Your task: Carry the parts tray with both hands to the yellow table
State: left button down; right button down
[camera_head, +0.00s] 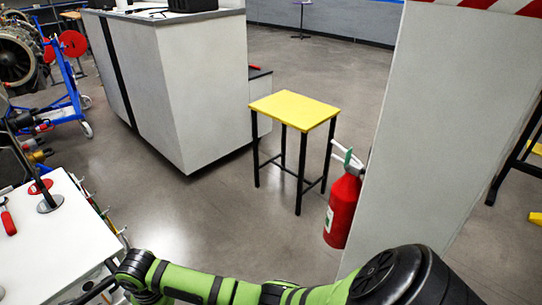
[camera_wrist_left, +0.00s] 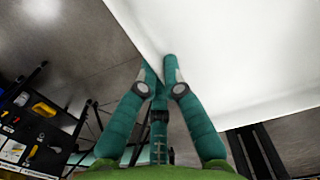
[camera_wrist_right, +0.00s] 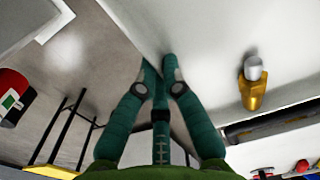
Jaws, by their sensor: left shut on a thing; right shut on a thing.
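The yellow table (camera_head: 296,108), a small square top on black legs, stands on the floor in the middle of the head view. In the left wrist view my left gripper (camera_wrist_left: 160,68) is shut on the edge of a broad white surface, the parts tray (camera_wrist_left: 235,50). In the right wrist view my right gripper (camera_wrist_right: 158,68) is shut on an edge of the pale tray (camera_wrist_right: 205,40). A part with a yellow body and silver end (camera_wrist_right: 253,85) shows against that pale surface. The tray and both grippers are outside the head view.
A red fire extinguisher (camera_head: 342,208) stands right of the yellow table, against a grey pillar (camera_head: 425,130). A large white cabinet (camera_head: 190,90) stands behind left. A white-topped bench (camera_head: 50,240) with red-handled tools is at lower left. Floor before the yellow table is clear.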

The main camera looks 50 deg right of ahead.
aim_at(294, 107)
jog(key=z, duration=0.85)
jog(key=i+z, duration=0.4)
jog(key=i, duration=0.35)
jog(key=i+l, duration=0.1)
jog(key=i, duration=1.05)
jog(key=i+l, duration=0.1)
jog(key=i, duration=1.05)
jog(key=i+z, duration=0.2)
jog(key=i, duration=0.35)
jog(key=i+j+z, duration=0.2)
jog(key=i, duration=0.35)
jog(key=i+z, duration=0.2)
jog(key=z, duration=0.2)
jog(key=i+z, duration=0.45)
jog(key=z, duration=0.65)
